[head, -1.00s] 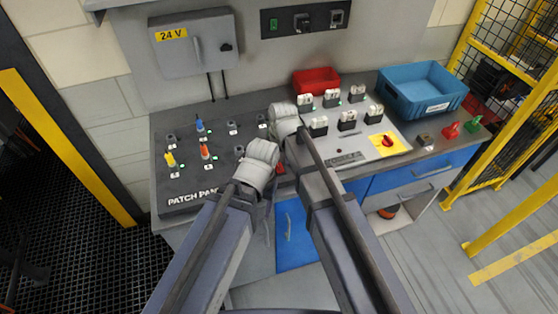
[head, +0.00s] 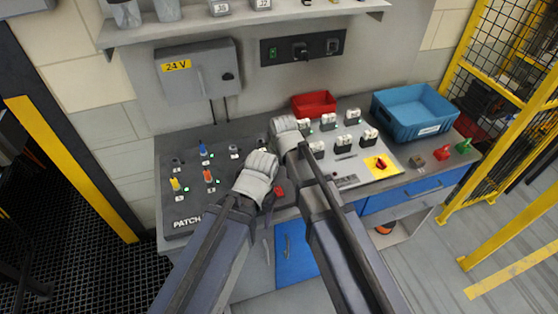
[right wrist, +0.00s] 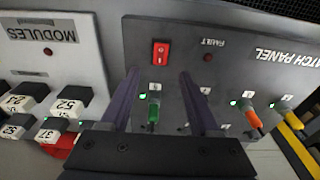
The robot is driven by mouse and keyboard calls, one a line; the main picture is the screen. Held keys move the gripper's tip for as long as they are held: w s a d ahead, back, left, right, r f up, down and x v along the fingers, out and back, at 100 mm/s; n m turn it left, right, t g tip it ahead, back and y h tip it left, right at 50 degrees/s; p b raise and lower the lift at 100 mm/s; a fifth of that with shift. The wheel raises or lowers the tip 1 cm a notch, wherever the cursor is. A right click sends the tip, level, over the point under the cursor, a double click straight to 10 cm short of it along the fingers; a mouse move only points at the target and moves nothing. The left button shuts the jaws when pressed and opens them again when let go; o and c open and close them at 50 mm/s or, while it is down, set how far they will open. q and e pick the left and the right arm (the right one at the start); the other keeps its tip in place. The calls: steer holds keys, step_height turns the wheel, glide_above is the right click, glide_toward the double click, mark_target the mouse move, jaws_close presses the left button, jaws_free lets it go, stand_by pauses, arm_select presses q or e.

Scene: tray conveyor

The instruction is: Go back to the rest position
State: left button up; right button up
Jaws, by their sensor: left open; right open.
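My left gripper (head: 258,172) is the lower one in the head view, over the right part of the dark patch panel (head: 190,222). Its fingertips are hard to make out. My right gripper (head: 284,128) is just above it, at the edge between the patch panel and the light module panel. In the right wrist view my right gripper (right wrist: 160,80) is open, its two fingers apart with nothing held. A green plug (right wrist: 153,112) stands in a socket in view between the fingers. My two arms run close together.
Yellow (head: 175,184), blue (head: 203,150) and orange (head: 208,176) plugs stand in the patch panel. Several modules sit on the light panel. A red bin (head: 314,103) and a blue crate (head: 414,112) are at the back right. A shelf (head: 240,28) hangs above.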

steer(key=s+d+f+b, duration=0.2)
steer(key=s, duration=0.6)
steer(key=s+d+f+g+h+b, duration=0.1)
steer(key=s+d+f, duration=0.1)
steer(key=s, duration=0.5)
steer(key=shift+s+d+g+h+b, duration=0.3)
steer(key=shift+s+d+b, duration=0.05)
steer(key=shift+d, duration=0.45)
